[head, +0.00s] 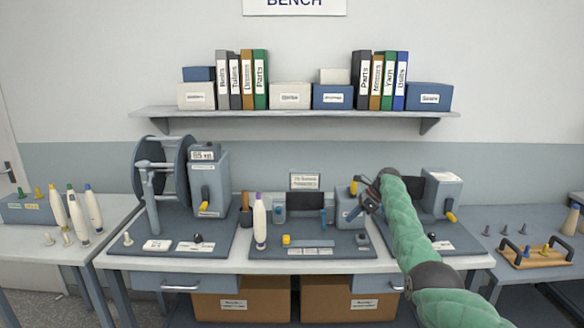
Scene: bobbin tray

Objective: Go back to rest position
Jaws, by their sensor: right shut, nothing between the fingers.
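My right arm, in a green sleeve, reaches up from the lower right of the head view. Its gripper (366,194) is shut and empty, above the right part of the bench, close to the small grey machine. My left gripper is not in view. A white bobbin with a purple top (260,222) stands upright on the middle dark board (280,249). A wooden tray with black handles (530,259) sits on the right side table and holds small yellow and blue pegs.
A large reel machine (163,180) stands on the bench's left, and another machine (441,190) on its right, partly behind my arm. White bobbins (77,215) stand on the left table. A shelf (295,111) with binders hangs above. Cardboard boxes (242,303) sit below the bench.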

